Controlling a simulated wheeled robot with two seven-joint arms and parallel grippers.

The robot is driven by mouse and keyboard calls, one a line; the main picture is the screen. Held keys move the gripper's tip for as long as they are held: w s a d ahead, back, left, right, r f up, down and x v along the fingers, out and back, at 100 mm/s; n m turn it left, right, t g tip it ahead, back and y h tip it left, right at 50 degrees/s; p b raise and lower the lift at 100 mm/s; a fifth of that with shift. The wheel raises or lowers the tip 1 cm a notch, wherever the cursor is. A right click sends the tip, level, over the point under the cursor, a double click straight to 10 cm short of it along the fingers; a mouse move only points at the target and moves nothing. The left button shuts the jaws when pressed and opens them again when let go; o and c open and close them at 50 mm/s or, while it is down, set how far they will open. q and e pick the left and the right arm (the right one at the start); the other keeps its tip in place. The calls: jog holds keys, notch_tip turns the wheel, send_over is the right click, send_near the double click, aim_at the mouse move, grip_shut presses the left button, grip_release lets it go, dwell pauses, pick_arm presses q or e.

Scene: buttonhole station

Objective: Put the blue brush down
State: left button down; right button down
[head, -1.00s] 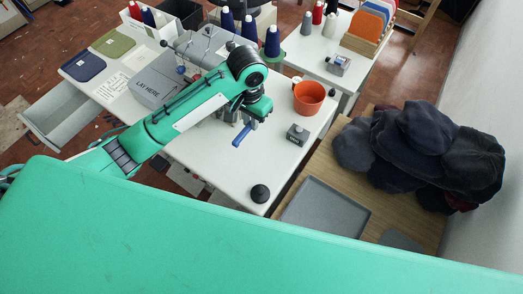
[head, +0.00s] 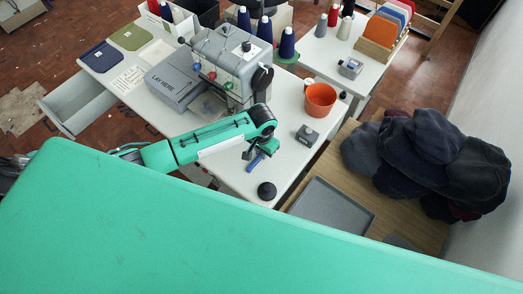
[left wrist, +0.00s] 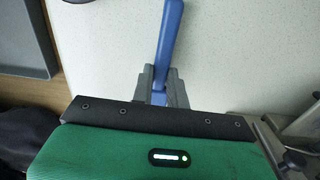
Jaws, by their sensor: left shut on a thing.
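The blue brush (head: 255,162) is in my left gripper (head: 250,153) over the front part of the white table (head: 225,168). In the left wrist view the blue brush (left wrist: 171,35) sticks out from between the two grey fingers of the left gripper (left wrist: 157,80), which is shut on it. White tabletop lies behind the brush there. I cannot tell whether the brush touches the table. My right gripper is not in view.
A black round knob-like object (head: 267,191) stands near the table's front corner. A small grey box (head: 307,136) and an orange pot (head: 320,99) stand to the right. The grey sewing machine (head: 225,60) is behind. A grey tray (head: 332,207) lies on the wooden surface at right.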

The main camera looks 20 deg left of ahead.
pick_arm(q)
jog(key=shift+f, duration=0.2)
jog(key=c, duration=1.4)
grip_release()
jog(key=shift+f, duration=0.1)
notch_tip(320, 180, up, 12)
jog(key=shift+r+b, duration=0.15)
jog(key=shift+b, duration=0.6)
